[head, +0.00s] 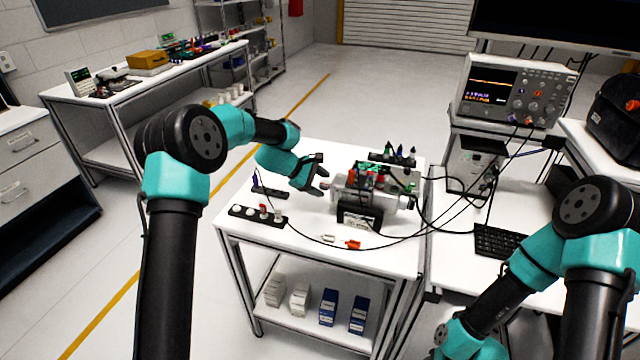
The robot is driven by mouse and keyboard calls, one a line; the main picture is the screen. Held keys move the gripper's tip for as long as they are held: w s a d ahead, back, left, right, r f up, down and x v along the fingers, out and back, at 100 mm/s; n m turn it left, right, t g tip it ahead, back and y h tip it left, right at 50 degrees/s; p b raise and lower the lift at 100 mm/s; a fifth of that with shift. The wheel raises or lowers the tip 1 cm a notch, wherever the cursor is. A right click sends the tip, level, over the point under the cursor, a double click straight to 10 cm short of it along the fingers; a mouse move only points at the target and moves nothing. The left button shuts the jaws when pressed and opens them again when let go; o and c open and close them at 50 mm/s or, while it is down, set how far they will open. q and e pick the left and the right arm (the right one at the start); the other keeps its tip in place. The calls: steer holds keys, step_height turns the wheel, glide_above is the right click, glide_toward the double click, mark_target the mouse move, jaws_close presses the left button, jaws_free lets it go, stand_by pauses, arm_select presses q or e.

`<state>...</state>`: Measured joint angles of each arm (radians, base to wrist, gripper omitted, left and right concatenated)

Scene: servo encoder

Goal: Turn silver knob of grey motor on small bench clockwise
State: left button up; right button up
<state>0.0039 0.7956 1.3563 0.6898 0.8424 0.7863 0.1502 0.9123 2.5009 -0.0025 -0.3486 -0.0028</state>
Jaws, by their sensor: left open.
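The grey motor (347,193) lies on its side in a dark cradle on the small white bench (300,165). Wires and coloured connectors cover its top. Its silver knob (326,184) is hard to make out at the motor's left end, close to the fingers. My left gripper (320,179) is open at that left end, with its fingers pointing right toward the motor. I cannot tell whether the fingers touch the knob. My right arm comes in at lower right, and its gripper is out of the picture.
A dark strip with small knobs (258,216) lies at the bench's left front. An orange connector (353,244) lies at the front. A rack of coloured pieces (398,157) stands behind the motor. Black cables run right toward the oscilloscope (515,92). A keyboard (500,242) is at right.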

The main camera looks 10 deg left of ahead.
arm_select(q)
steer(key=shift+c, duration=0.3)
steer(key=c, duration=0.9)
steer(key=shift+o, duration=0.2)
steer(key=shift+t, duration=0.3)
steer(key=m+t, duration=0.1)
steer(key=m+t+h, duration=0.1)
steer(key=t, duration=0.1)
steer(key=shift+s+a+f, duration=0.1)
steer(key=shift+s+f, duration=0.05)
steer(key=shift+s, duration=0.05)
steer(key=shift+f+m+t+h, duration=0.2)
steer(key=shift+m+t+h, duration=0.9)
steer(key=shift+m+t, duration=0.65)
steer(key=shift+s, duration=0.1)
